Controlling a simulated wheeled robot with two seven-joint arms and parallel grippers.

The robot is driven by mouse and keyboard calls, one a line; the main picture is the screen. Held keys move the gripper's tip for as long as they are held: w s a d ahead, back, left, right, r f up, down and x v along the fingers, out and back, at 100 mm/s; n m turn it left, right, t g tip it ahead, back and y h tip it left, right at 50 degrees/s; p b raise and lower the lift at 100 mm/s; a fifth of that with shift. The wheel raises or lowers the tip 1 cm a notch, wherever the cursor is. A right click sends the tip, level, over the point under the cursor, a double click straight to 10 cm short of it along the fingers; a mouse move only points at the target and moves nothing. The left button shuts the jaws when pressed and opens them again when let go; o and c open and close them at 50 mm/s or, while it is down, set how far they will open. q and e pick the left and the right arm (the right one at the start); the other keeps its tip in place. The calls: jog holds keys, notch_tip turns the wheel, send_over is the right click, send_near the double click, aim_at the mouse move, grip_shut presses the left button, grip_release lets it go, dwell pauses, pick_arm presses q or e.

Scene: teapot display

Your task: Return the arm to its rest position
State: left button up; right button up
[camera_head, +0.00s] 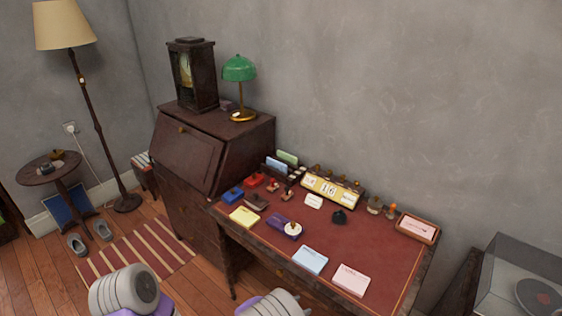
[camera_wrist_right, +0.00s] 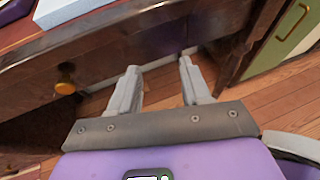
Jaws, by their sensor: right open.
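My right gripper (camera_wrist_right: 158,80) shows in the right wrist view with its two grey fingers apart. Nothing is between them. The fingers point toward the dark wooden front of the desk (camera_wrist_right: 30,80), below its top edge, with wooden floor beneath. In the head view, grey and purple parts of my arms show at the bottom edge, in front of the desk (camera_head: 345,235). The fingers of both grippers are out of sight there.
The red desktop holds notepads such as a blue pad (camera_head: 310,260) and pink pad (camera_head: 351,279), stamps and a flip calendar (camera_head: 331,189). A cabinet (camera_head: 190,150) with a green lamp (camera_head: 239,70) adjoins it. A clear-lidded turntable (camera_head: 535,280) stands right.

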jog(key=s+d+f+m+g+y, duration=0.3)
jog(key=s+d+f+m+g, duration=0.3)
jog(key=s+f, duration=0.4)
jog(key=s+m+y, duration=0.6)
jog(key=m, duration=0.5)
jog(key=s+a+r+m+g+y, duration=0.1)
jog(key=s+m+y, duration=0.5)
jog(key=m, duration=0.5)
jog(key=shift+s+a+r, duration=0.2)
jog(key=shift+s+a, duration=0.1)
jog(key=shift+s, duration=0.05)
